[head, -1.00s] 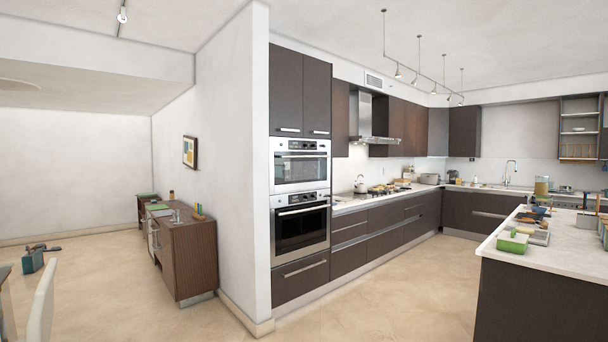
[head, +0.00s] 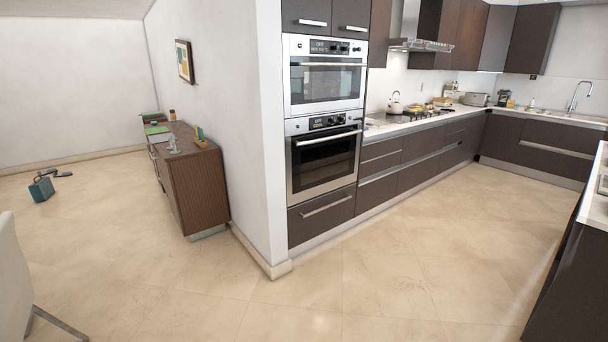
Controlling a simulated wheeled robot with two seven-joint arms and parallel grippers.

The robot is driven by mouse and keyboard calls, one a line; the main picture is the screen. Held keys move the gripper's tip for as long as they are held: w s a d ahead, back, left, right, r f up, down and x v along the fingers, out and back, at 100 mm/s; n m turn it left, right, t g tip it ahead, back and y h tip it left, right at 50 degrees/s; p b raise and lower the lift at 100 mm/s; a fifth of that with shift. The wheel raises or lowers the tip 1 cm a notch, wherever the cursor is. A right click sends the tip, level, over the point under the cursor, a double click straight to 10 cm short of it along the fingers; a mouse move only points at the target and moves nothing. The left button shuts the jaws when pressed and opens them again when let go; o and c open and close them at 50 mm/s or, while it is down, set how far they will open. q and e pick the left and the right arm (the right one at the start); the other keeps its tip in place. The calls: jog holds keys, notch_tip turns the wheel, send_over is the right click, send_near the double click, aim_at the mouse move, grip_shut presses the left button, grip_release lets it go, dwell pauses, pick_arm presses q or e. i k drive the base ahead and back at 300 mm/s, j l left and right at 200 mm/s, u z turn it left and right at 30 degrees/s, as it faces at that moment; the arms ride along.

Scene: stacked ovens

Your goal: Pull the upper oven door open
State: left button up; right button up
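The upper oven (head: 325,74) is built into a tall dark cabinet left of the counter. Its door is shut, with a dark window and a horizontal bar handle (head: 328,64) along the top of the door, below the control panel (head: 329,47). The lower oven (head: 324,158) sits directly beneath it, also shut, with its own bar handle (head: 327,138). Neither of my grippers shows in the head view. The ovens stand some distance ahead, across open floor.
Tiled floor (head: 385,265) lies clear before the ovens. A white wall (head: 215,70) ends just left of them. A brown cabinet (head: 195,180) stands farther left, a white chair (head: 10,280) at lower left. A dark island (head: 570,270) with a pale top is at right.

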aim_at(318, 85)
jog(key=i+z, duration=0.1)
jog(key=i, duration=0.4)
jog(key=i+j+z, duration=0.15)
jog(key=i, duration=0.4)
jog(key=i+j+z, duration=0.1)
jog(key=i, duration=0.4)
jog(key=i+j+z, duration=0.1)
jog(key=i, duration=0.4)
jog(key=j, duration=0.1)
